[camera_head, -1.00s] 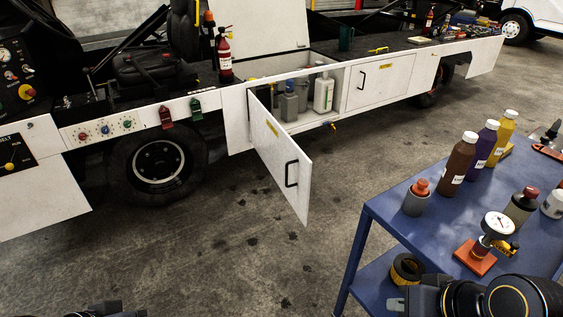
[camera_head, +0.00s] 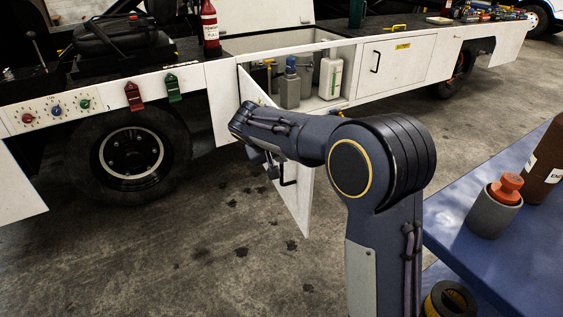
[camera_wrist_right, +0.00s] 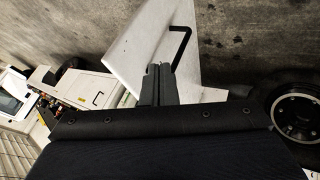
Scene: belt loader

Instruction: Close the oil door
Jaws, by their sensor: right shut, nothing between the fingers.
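The oil door (camera_head: 302,208) is a white hinged panel. It stands open, swung out from the compartment in the side of the white belt loader. Its black handle (camera_head: 289,181) shows just past my right gripper (camera_head: 268,166). My right arm hides much of the door. In the right wrist view, the shut, empty fingers (camera_wrist_right: 157,82) overlap the white door (camera_wrist_right: 145,40), with the black bent handle (camera_wrist_right: 184,42) to their right. I cannot tell whether the fingers touch the door. My left gripper is out of view.
The compartment (camera_head: 345,95) holds grey and white bottles (camera_head: 330,74). A closed white door (camera_head: 395,63) is to its right. A blue cart (camera_head: 465,240) with a grey cup (camera_head: 494,212) and bottle stands at the right. The floor left of the door is clear.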

